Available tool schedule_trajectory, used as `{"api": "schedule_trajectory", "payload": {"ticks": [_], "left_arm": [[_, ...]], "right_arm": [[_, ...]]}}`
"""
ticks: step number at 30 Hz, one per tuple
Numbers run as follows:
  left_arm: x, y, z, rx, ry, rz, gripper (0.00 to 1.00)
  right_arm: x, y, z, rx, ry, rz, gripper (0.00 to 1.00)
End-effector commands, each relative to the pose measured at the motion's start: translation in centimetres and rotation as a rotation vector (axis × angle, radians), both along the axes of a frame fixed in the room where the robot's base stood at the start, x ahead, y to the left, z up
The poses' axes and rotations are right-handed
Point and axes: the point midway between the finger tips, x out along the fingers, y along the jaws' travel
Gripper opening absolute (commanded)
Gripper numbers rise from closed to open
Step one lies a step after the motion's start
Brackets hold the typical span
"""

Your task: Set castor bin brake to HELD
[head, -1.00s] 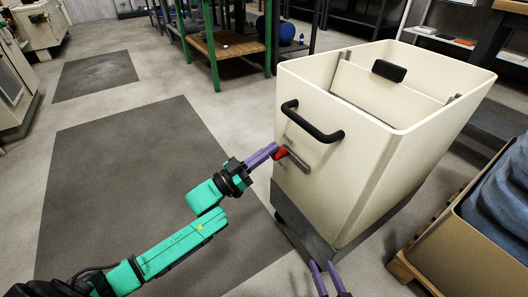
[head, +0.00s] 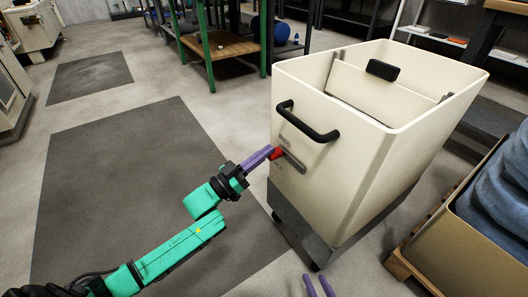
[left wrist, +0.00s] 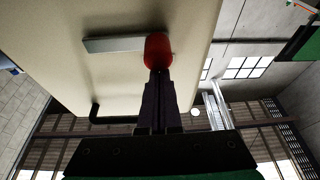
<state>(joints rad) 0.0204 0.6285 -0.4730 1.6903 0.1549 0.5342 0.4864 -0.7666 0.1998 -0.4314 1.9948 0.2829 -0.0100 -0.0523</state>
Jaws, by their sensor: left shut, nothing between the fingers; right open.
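The castor bin (head: 335,195) is a cream, open-topped tub on a dark grey base. Its brake lever (head: 291,159) is a flat grey bar on the near face, below the black handle, with a red knob (head: 275,154) at its left end. My left gripper (head: 270,151) is shut and empty, its purple fingertips at the knob. In the left wrist view the fingertips (left wrist: 157,74) meet the red knob (left wrist: 158,50), and the grey bar (left wrist: 115,44) runs left from it. I cannot tell contact for certain. Marks beside the lever are unreadable. My right gripper (head: 318,287) is open and empty at the bottom edge.
The black handle (head: 308,125) sits just above the lever. A tan box of blue cloth (head: 465,245) on a pallet stands close on the right. A green-legged table (head: 215,45) is behind. The floor left of the bin is clear, with dark mats (head: 110,180).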

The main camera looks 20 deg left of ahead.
Motion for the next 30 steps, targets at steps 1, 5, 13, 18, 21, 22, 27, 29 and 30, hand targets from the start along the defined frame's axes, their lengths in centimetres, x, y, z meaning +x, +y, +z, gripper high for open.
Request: {"api": "schedule_trajectory", "payload": {"ticks": [1, 5, 13, 18, 21, 22, 27, 29, 30], "left_arm": [[0.0, 0.0, 0.0, -0.003, 0.004, 0.001, 0.0], [0.0, 0.0, -0.2, -0.012, 0.011, 0.0, 0.0], [0.0, 0.0, -0.4, -0.043, 0.037, 0.0, 0.0], [0.1, 0.1, -0.9, -0.096, 0.081, 0.0, 0.0], [0.1, 0.1, -1.5, -0.165, 0.14, 0.0, 0.0], [0.1, 0.1, -1.8, -0.188, 0.159, 0.0, 0.0], [0.0, -0.1, -3.2, -0.312, 0.261, 0.0, 0.0], [-0.1, -0.1, -3.7, -0.357, 0.299, 0.0, 0.0], [-0.2, -0.2, -4.0, -0.387, 0.322, -0.001, 0.0]], "right_arm": [[-0.3, 0.0, -0.2, -0.001, 0.009, 0.001, 0.5], [-0.5, 0.0, -0.1, -0.002, 0.012, 0.003, 0.5], [0.0, 0.0, 0.9, -0.001, 0.0, 0.004, 0.5], [0.0, 0.0, 1.6, -0.009, 0.012, 0.012, 0.5], [0.0, 0.0, 2.6, -0.016, 0.021, 0.019, 0.5], [0.0, 0.0, 2.9, -0.019, 0.024, 0.022, 0.5], [0.3, -0.1, 4.8, -0.032, 0.031, 0.033, 0.5], [0.4, -0.1, 5.3, -0.037, 0.036, 0.036, 0.5], [0.4, -0.2, 5.6, -0.04, 0.041, 0.039, 0.5]]}}
